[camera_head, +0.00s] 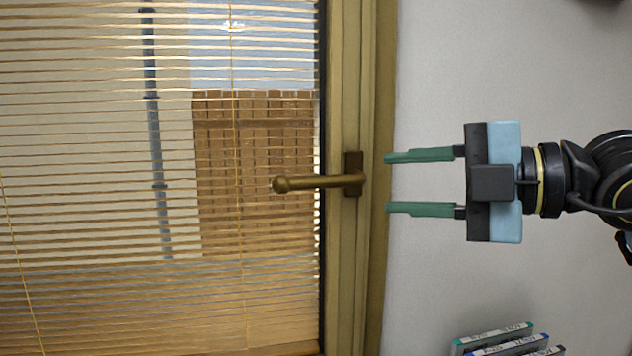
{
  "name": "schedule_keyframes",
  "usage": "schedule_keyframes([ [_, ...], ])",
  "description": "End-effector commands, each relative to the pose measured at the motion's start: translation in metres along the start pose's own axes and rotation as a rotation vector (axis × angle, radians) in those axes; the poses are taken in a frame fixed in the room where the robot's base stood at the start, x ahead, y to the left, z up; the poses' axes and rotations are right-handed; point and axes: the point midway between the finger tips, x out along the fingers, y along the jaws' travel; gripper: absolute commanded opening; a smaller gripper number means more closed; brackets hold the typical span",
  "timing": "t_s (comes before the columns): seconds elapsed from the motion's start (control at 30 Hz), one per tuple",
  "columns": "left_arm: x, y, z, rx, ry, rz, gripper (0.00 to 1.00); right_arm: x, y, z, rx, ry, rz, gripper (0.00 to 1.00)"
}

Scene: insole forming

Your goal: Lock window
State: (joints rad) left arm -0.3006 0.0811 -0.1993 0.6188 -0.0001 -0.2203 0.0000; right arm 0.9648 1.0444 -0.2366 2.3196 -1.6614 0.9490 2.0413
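The window (110,150) fills the left half of the view, with slatted blinds across its glass. Its brass handle (318,182) is mounted on the wooden frame (345,80) and points horizontally to the left, ending in a round knob. My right gripper (388,183) comes in from the right. Its two green fingers are wide apart, one above the other, and nothing is between them. The fingertips are just right of the handle's base plate, at about the handle's height in the picture, and appear apart from it. My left gripper is out of view.
A pale wall (440,70) fills the right side. Several box-like items with coloured edges (500,340) stand at the bottom right, below my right gripper. Through the blinds a wooden fence and a grey pipe show outside. No object shows between the fingertips and the handle.

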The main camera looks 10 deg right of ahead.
Motion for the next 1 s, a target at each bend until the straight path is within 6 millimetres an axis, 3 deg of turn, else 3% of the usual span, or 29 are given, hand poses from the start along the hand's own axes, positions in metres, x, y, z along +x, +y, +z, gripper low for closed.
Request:
schedule_keyframes([
  [0.1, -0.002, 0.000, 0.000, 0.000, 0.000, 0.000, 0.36, -0.004, 0.004, 0.006, -0.007, -0.059, -0.015, 0.38],
  [0.23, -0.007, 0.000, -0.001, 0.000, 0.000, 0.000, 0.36, 0.008, 0.005, 0.007, -0.004, -0.064, -0.017, 0.38],
  [0.7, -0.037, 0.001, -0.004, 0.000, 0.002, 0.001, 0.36, 0.101, 0.005, 0.012, -0.004, -0.060, -0.016, 0.38],
  [1.0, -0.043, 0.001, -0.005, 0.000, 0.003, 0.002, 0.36, 0.126, 0.002, 0.014, -0.005, -0.061, -0.016, 0.38],
])
